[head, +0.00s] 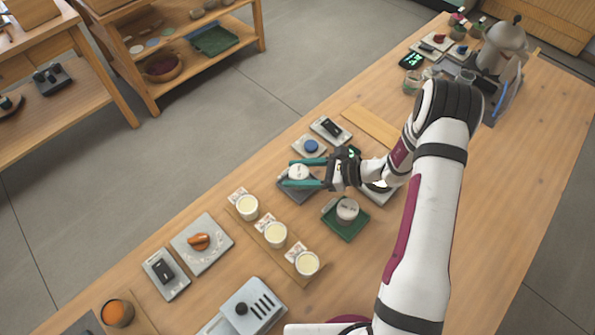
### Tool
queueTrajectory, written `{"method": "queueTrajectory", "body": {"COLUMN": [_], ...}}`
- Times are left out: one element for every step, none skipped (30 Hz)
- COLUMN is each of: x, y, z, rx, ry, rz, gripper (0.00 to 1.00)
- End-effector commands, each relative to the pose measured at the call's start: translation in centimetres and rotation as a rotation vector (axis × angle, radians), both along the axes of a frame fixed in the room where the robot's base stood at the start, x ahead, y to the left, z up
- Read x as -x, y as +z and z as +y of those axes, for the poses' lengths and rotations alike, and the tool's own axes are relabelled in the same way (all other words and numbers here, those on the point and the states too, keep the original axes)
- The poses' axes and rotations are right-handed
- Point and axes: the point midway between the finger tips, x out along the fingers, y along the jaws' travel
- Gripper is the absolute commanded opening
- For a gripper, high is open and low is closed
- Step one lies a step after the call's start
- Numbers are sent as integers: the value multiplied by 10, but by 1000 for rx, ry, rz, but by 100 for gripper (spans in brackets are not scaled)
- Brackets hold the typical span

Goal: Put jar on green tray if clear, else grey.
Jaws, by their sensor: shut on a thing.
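My gripper (292,173) has teal fingers and is shut on a jar (299,172) with a white, marked top. The jar is over or on a dark grey tray (285,191); I cannot tell whether it touches. The fingers and jar hide much of that tray. The green tray (345,234) lies to the lower right, with another white-topped jar (347,209) on it. The contents of the held jar cannot be made out.
Three cream-filled cups (275,235) stand on a wooden board left of the green tray. A blue disc (311,146) on a plate and a black device (331,127) lie behind my gripper. A steel distiller (503,48) stands at the far right.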

Motion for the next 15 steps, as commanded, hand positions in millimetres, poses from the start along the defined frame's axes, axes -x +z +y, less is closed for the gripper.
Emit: {"method": "queueTrajectory", "body": {"x": [0,0,0,0,0,0,0,0,0,0,0,0,0,0,0], "y": [-1,-2,-3,-2,-2,-2,-2,-2,-2,-2,-2,-2,-2,-2,-2], "z": [0,0,0,0,0,0,0,0,0,0,0,0,0,0,0], "rx": [0,0,0,0,0,0,0,0,0,0,0,0,0,0,0], "ry": [0,0,0,0,0,0,0,0,0,0,0,0,0,0,0], "rz": [0,0,0,0,0,0,0,0,0,0,0,0,0,0,0], "gripper": [0,0,63,68,73,81,86,89,89,89,89,89,89,89,89]}}
